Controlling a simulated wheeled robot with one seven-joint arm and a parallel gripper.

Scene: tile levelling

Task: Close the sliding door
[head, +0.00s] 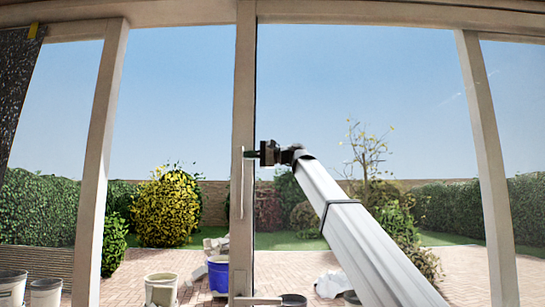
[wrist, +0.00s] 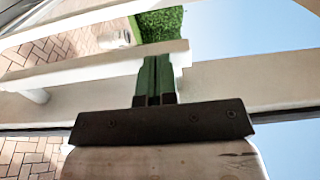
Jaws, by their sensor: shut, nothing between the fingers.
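The sliding door's pale upright stile (head: 243,80) stands near the middle of the head view, with a dark strip along its right edge. A slim pale bar handle (head: 241,190) runs upright on it. In the wrist view the handle (wrist: 90,67) crosses sideways in front of the stile (wrist: 250,85). My gripper (head: 249,153) is at the stile, by the handle's upper end, reaching in from the right. Its green fingers (wrist: 154,62) are together and empty, overlapping the handle near its end in the wrist view. I cannot tell whether they touch it.
Other pale frame posts stand left (head: 101,150) and right (head: 486,170). Beyond are paving, hedges and a yellow bush (head: 167,205). White buckets (head: 46,292) and a blue bucket (head: 218,275) stand low at left. A trowel-like tool (head: 292,300) lies at the bottom.

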